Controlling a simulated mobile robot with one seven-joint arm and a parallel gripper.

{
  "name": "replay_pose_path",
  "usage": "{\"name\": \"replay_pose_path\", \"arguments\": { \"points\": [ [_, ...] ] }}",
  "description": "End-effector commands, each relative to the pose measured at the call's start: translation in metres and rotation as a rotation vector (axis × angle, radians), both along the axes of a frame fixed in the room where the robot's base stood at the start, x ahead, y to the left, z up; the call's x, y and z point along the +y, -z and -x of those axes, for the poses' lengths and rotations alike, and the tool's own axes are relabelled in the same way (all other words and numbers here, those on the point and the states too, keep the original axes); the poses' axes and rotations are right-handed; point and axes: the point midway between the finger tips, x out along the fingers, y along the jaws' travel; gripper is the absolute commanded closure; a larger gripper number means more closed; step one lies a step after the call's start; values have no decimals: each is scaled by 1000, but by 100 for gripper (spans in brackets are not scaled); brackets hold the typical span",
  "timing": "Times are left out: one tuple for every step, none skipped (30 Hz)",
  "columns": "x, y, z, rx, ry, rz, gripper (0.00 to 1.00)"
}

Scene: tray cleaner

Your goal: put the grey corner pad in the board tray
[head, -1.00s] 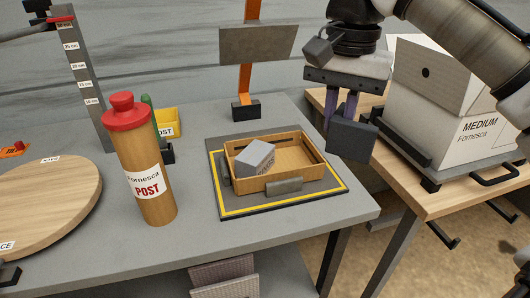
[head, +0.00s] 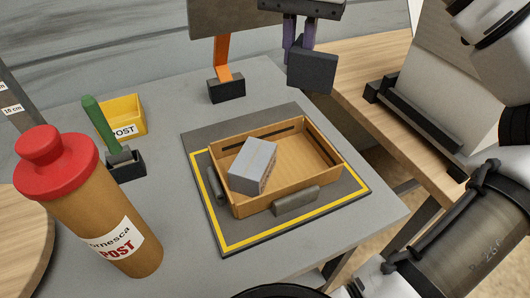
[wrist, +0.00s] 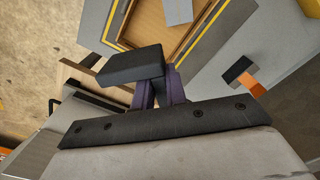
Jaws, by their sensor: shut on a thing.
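The dark grey corner pad (head: 312,72) is a blocky piece held by my gripper (head: 298,42), which is shut on it with purple fingers. The pad also shows in the wrist view (wrist: 130,64), at the tips of the fingers (wrist: 160,92). The board tray (head: 326,188) is a shallow brown open box on a yellow-bordered dark mat. A lighter grey box with printing (head: 253,165) lies tilted in its left part; the right part is bare. In the head view the held pad appears above and behind the tray, clear of it.
A brown bottle with a red cap (head: 100,215) stands at the left. A yellow post bin (head: 122,118) and a green-handled tool (head: 100,125) are behind it. A wooden table (head: 372,85) is at the right.

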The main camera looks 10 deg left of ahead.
Motion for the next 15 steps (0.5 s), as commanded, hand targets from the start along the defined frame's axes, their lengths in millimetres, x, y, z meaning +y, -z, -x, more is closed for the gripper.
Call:
{"name": "replay_pose_path", "arguments": {
  "points": [
    [0, 0, 0, 0, 0, 0, 100],
    [0, 0, 0, 0, 0, 0, 100],
    [0, 1, 0, 0, 0, 0, 100],
    [0, 2, 0, 1, 0, 0, 100],
    [0, 5, 0, 1, -1, 0, 100],
    [0, 10, 0, 2, -1, -1, 100],
    [0, 15, 0, 3, -2, -2, 100],
    [0, 21, 0, 4, -3, -3, 100],
    [0, 31, 0, 4, -4, -3, 100],
    [0, 39, 0, 5, -4, -4, 100],
    [0, 47, 0, 5, -5, -3, 100],
    [0, 58, 1, 4, -6, -4, 100],
    [0, 66, 1, 4, -5, -4, 100],
    [0, 74, 1, 4, -5, -4, 100],
    [0, 85, 1, 4, -5, -4, 100]
  ]
}}
